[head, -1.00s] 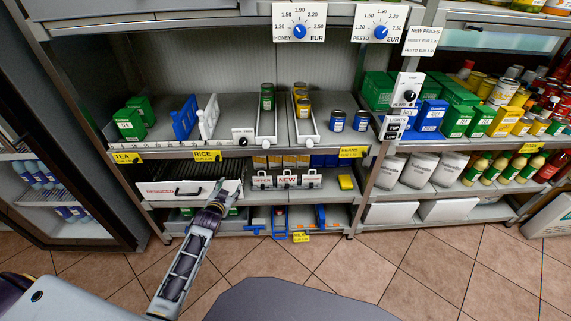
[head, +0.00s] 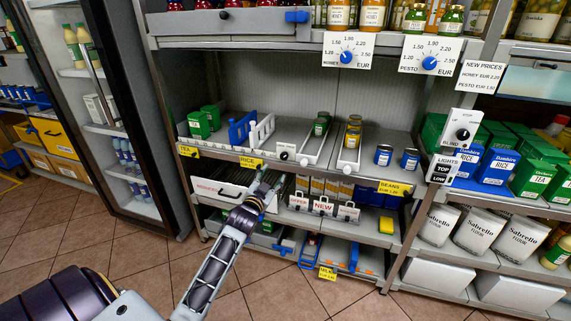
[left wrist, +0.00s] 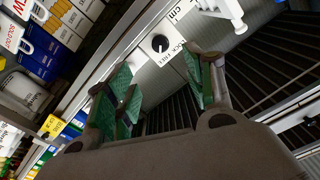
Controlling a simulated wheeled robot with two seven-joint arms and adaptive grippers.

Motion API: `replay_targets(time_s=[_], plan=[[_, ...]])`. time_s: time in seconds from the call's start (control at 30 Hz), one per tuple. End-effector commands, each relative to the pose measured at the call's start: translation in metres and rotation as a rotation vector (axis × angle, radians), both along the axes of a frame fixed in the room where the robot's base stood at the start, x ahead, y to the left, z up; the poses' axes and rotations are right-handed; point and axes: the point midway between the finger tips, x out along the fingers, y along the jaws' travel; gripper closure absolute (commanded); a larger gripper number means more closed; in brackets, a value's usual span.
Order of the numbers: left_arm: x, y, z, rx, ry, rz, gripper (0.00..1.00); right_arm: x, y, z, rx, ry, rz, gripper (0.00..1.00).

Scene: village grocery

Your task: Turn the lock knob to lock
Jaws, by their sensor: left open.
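The lock knob (head: 285,152) is a small black dial on a white plate at the front edge of the middle shelf. In the left wrist view the black knob (left wrist: 160,44) has a pale pointer mark and partly readable lettering beside it. My left gripper (head: 264,184) is below and slightly left of the knob plate in the head view. In the left wrist view its green-padded fingers (left wrist: 166,82) are apart, with nothing between them. The knob appears beyond the fingertips, not touched. My right gripper is not in view.
A white-fronted drawer (head: 222,191) is left of my gripper. Price dials (head: 346,57) are above, and a blind switch (head: 462,134) is at the right. Floor in front (head: 150,255) is clear.

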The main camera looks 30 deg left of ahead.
Motion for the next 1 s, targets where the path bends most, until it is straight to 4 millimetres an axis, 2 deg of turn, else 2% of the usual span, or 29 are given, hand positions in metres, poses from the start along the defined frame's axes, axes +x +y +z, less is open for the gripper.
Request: replay_targets(time_s=[0.57,1.0], plan=[[0.003,0.001,0.001,0.001,-0.002,0.000,0.47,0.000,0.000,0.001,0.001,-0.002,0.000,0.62],[0.032,0.007,0.001,0.002,-0.003,0.000,0.47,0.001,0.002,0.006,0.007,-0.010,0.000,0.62]])
